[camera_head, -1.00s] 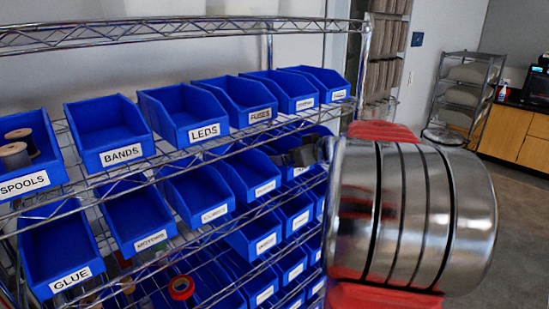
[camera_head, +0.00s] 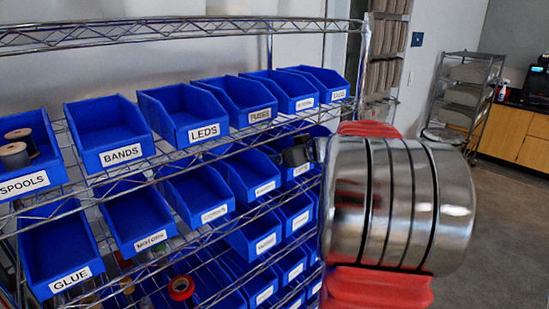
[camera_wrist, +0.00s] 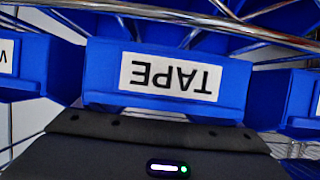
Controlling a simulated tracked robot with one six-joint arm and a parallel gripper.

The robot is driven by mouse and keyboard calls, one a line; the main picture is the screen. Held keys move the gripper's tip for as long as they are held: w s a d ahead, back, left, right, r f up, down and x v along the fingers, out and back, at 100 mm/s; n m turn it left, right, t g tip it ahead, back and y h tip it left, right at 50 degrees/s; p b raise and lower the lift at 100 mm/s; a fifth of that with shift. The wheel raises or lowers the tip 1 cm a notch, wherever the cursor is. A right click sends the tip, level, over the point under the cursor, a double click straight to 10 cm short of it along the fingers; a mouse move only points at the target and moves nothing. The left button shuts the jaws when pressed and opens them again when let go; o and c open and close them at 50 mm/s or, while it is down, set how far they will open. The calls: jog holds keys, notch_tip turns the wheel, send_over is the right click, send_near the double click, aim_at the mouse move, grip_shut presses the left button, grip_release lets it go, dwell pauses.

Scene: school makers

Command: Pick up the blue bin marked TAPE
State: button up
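The blue bin marked TAPE (camera_wrist: 165,80) fills the middle of the wrist view, with its white label upside down there. It sits under a wire shelf, with blue bins close on both sides. The dark body of my gripper (camera_wrist: 150,150) lies along the bottom of the wrist view, right by the bin's front. In the head view my gripper (camera_head: 297,155) is a small dark shape at the right part of the middle shelf row, in front of bins there. Its fingers are not clear, and I cannot read TAPE on any label in the head view.
The wire rack (camera_head: 180,36) holds rows of blue bins, such as LEDS (camera_head: 182,112), BANDS (camera_head: 108,132) and GLUE (camera_head: 57,248). The shelf wires (camera_wrist: 210,25) run close above the TAPE bin. Open floor (camera_head: 510,230) lies at the right.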

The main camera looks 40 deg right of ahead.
jog(key=c, duration=0.6)
jog(key=shift+c, duration=0.2)
